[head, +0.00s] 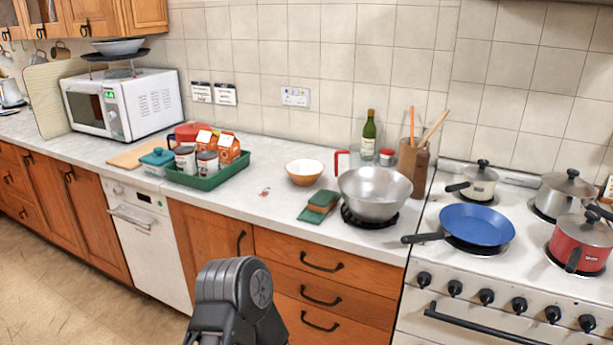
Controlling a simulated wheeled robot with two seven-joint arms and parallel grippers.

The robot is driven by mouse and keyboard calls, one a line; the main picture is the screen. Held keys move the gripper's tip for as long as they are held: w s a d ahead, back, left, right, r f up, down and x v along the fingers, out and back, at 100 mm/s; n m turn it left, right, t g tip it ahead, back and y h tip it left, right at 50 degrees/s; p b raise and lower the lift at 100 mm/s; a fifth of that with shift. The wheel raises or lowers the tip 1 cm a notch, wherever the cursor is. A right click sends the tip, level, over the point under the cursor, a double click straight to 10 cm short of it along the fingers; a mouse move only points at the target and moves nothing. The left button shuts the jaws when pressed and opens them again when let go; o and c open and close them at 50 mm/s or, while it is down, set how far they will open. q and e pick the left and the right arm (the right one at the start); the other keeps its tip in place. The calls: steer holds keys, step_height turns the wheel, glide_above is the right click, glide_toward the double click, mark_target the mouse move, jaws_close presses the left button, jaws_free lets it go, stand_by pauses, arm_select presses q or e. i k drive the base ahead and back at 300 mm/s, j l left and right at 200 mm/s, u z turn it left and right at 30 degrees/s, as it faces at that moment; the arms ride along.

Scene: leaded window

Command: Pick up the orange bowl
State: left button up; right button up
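The orange bowl (305,172) stands upright on the grey-white countertop, near the middle of the head view. Its outside is orange-tan and its inside is pale cream; it looks empty. It sits between the green tray and the large steel bowl, apart from both. A dark grey link of one of my arms shows at the bottom centre, in front of the cabinets and below the counter. Neither of my grippers can be seen.
A green tray (208,181) with cans and orange cartons stands left of the bowl. Sponges (320,206) lie in front-right of it. A steel bowl (375,192) and red-handled mug (342,163) stand right. Counter directly in front of the bowl is mostly clear.

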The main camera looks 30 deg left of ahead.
mark_target(305, 171)
steer(key=i+j+z, duration=0.2)
steer(key=j, duration=0.5)
steer(key=j+z, duration=0.25)
steer(key=j, duration=0.45)
